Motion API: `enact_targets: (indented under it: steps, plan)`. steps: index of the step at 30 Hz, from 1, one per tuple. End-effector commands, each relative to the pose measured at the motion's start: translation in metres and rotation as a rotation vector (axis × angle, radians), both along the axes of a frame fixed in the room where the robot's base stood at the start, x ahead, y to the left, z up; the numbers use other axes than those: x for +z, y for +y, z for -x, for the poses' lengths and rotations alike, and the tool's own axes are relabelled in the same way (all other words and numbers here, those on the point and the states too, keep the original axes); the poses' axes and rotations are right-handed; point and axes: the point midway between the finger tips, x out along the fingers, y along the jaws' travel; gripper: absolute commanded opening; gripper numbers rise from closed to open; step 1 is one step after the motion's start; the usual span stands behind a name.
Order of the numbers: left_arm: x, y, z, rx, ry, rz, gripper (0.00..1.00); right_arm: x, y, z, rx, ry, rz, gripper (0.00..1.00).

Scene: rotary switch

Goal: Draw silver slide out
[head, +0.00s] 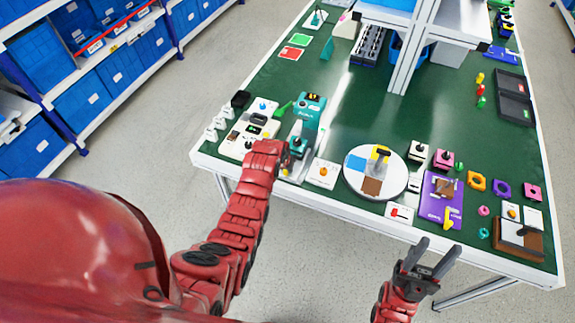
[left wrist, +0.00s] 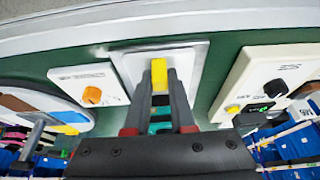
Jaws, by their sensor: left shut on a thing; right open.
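A silver-grey plate (left wrist: 130,62) lies on the green table top in the left wrist view, with a yellow block (left wrist: 158,78) upright over its middle. My left gripper (left wrist: 160,85) has its two dark fingers shut on the yellow block. In the head view my left gripper (head: 288,160) is at the table's near edge, by the silver-grey piece (head: 297,172). The hand hides much of this piece, so I cannot tell how far the slide is out. My right gripper (head: 432,258) is open and empty, off the table's near edge.
A white plate with an orange knob (head: 323,172) is just right of the left gripper. A round white turntable (head: 375,183) stands further right. A white panel with dials (head: 247,130) is to the left. A teal device (head: 308,108) stands behind. The table's middle is largely clear.

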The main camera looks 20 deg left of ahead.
Motion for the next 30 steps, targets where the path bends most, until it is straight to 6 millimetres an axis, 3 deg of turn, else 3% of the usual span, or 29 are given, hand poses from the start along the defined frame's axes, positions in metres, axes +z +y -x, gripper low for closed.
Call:
enact_targets:
  steps: [5, 6, 11, 23, 30]
  plan:
    - [-0.005, 0.0, 0.004, 0.001, 0.014, 0.0, 0.0, 0.0, 0.0, 0.0, 0.0, 0.0, 0.0, 0.5]
    - [-0.005, 0.0, 0.004, 0.001, 0.014, 0.0, 0.26, 0.0, 0.0, 0.0, 0.0, 0.0, 0.0, 0.5]
    - [-0.004, 0.0, 0.003, 0.0, 0.011, 0.0, 0.53, 0.0, 0.0, 0.0, 0.0, 0.0, 0.0, 0.5]
    - [0.0, 0.0, 0.003, 0.0, 0.005, 0.0, 0.53, -0.002, 0.0, 0.0, 0.0, 0.0, 0.0, 0.5]
    - [0.02, 0.001, 0.011, 0.0, 0.0, -0.001, 0.53, -0.012, 0.0, 0.0, 0.0, 0.0, 0.0, 0.5]
